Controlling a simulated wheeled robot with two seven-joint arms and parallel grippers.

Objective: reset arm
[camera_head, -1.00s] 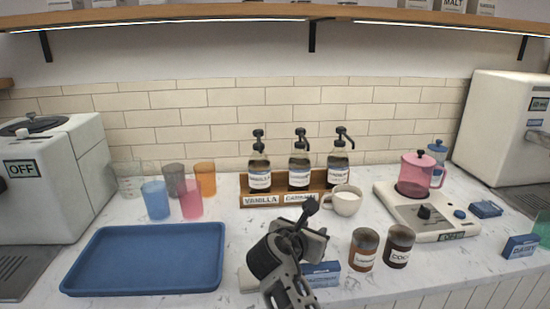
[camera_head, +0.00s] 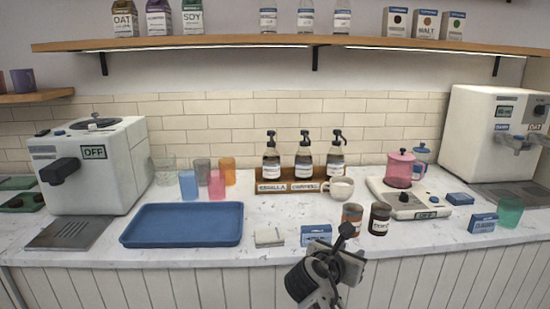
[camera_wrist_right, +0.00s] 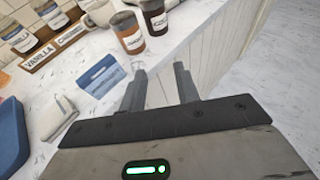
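My right gripper (camera_head: 346,240) is in front of the counter's front edge in the head view, below the two jars. In the right wrist view its two dark fingers (camera_wrist_right: 160,72) stand apart with nothing between them. The counter edge and pale floor show past the fingers. My left gripper is not in view.
A blue tray (camera_head: 183,240) lies left; a white cup (camera_head: 341,189) stands behind. Space before the counter looks clear.

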